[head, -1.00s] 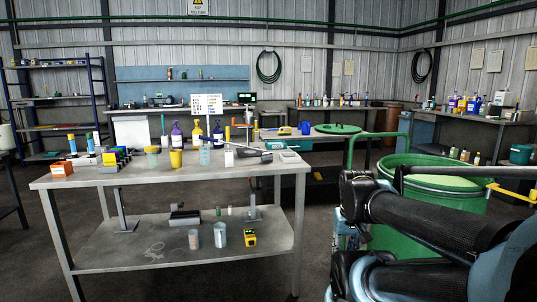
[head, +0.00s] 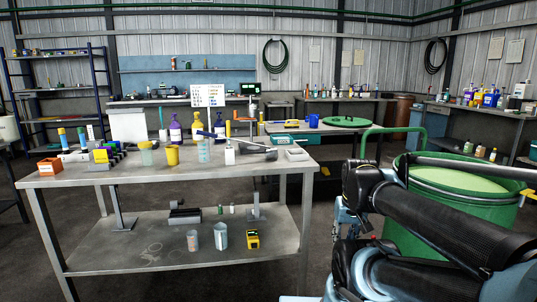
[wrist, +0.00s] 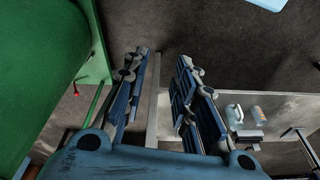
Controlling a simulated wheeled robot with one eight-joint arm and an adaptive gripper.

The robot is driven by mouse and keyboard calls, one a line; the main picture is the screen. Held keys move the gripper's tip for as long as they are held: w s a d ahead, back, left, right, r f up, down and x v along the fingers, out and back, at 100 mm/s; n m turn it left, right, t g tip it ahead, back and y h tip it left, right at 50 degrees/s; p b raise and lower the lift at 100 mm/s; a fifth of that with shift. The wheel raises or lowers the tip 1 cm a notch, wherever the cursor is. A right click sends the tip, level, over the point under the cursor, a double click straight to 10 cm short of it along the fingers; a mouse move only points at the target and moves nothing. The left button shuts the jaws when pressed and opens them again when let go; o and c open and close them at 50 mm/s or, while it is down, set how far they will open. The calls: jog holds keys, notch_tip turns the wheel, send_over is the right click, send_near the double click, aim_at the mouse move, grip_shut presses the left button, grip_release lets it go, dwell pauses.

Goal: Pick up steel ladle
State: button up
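A ladle-like steel tool (head: 257,152) lies on the top of the metal workbench (head: 75,181), near its right end. Its long bluish handle slants up to the left, behind a small white bottle (head: 230,153) and a clear beaker (head: 204,150). My gripper (wrist: 163,62) is open in the wrist view, with its two fingers well apart and nothing between them. The wrist view looks down at the floor and a bench surface, and the ladle does not show there. In the head view my arm is at the right, clear of the bench.
A yellow cup (head: 172,156), a white tray (head: 296,154) and spray bottles (head: 217,125) crowd the bench top. A green drum (head: 410,232) stands at the right, behind my arm.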

aim_at(214, 136)
jog(key=w+a+r+m+t+y, duration=0.2)
jog(key=w+a+r+y, duration=0.3)
jog(key=w+a, duration=0.4)
jog(key=w+a+r+m+t+y, duration=0.1)
jog(key=w+a+r+t+y, duration=0.15)
jog(key=w+a+r, duration=0.65)
jog(key=w+a+r+m+t+y, duration=0.15)
jog(key=w+a+r+y, duration=0.3)
jog(key=a, duration=0.75)
jog(key=w+a+r+m+t, duration=0.1)
jog(key=w+a+m, duration=0.1)
jog(key=w+a, duration=0.4)
jog(key=w+a+r+m+y, duration=0.1)
jog(key=w+a+m, duration=0.1)
jog(key=w+a, duration=0.5)
jog(key=w+a+r+m+t+y, duration=0.1)
jog(key=w+a+m, duration=0.2)
jog(key=w+a, duration=0.3)
jog(key=shift+w+a+t, duration=0.25)
jog(key=shift+a+t, duration=0.05)
jog(key=shift+a, duration=0.85)
grip_shut()
